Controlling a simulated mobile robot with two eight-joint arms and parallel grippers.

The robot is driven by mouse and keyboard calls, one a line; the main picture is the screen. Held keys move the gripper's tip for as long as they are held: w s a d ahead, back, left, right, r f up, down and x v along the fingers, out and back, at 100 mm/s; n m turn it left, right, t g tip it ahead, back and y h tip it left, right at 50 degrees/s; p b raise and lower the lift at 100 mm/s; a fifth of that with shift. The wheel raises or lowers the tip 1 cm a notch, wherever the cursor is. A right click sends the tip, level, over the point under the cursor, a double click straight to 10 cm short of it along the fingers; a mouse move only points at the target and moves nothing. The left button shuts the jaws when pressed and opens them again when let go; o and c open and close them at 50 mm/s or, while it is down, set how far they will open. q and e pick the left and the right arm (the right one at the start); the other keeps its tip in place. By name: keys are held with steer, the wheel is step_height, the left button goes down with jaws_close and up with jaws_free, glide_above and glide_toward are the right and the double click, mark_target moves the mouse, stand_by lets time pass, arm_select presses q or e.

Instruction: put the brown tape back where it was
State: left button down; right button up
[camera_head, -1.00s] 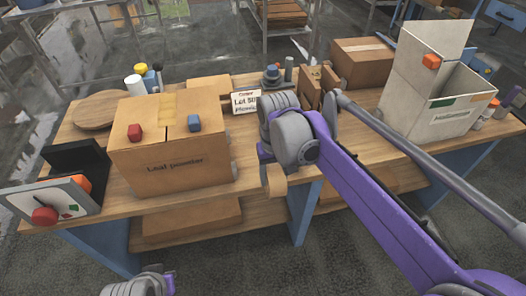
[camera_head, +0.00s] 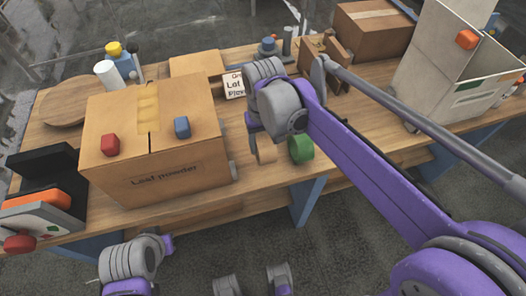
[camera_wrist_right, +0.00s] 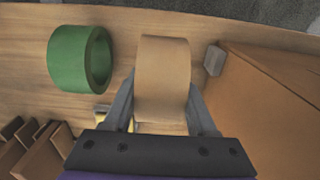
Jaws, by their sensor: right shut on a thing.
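The brown tape (camera_head: 266,151) is a tan roll by the table's front edge, partly hidden by my right gripper in the head view. In the right wrist view the brown tape (camera_wrist_right: 163,70) sits between the two fingers of my right gripper (camera_wrist_right: 163,105), which is shut on it. I cannot tell whether the roll touches the tabletop. A green tape roll (camera_head: 301,149) stands just right of it in the head view; in the wrist view the green tape (camera_wrist_right: 80,58) is at the left, apart from it.
A lettered card (camera_head: 234,86) and brown upright holders (camera_head: 325,62) stand behind. A white open box (camera_head: 450,85) is at the right. The wooden table (camera_head: 375,125) has bare room right of the green tape.

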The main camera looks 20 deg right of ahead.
steer(key=shift+w+f, duration=0.1)
steer(key=shift+f, duration=2)
steer(key=shift+b, duration=0.3)
steer(key=o, duration=1.2)
steer(key=shift+f, duration=0.15)
step_height(320, 180, up, 12)
steer(key=shift+r+p, duration=0.2)
steer(key=shift+p, duration=0.7)
steer(key=s+d+f+t, duration=0.2)
steer(key=s+d+f, duration=0.1)
steer(key=s+f, duration=0.4)
steer(key=s+d+f+t, duration=0.3)
steer(key=s+f, duration=0.4)
steer(key=s, duration=0.1)
steer(key=shift+s+d+f, duration=0.15)
steer(key=shift+s+d, duration=0.15)
steer(key=shift+s, duration=0.1)
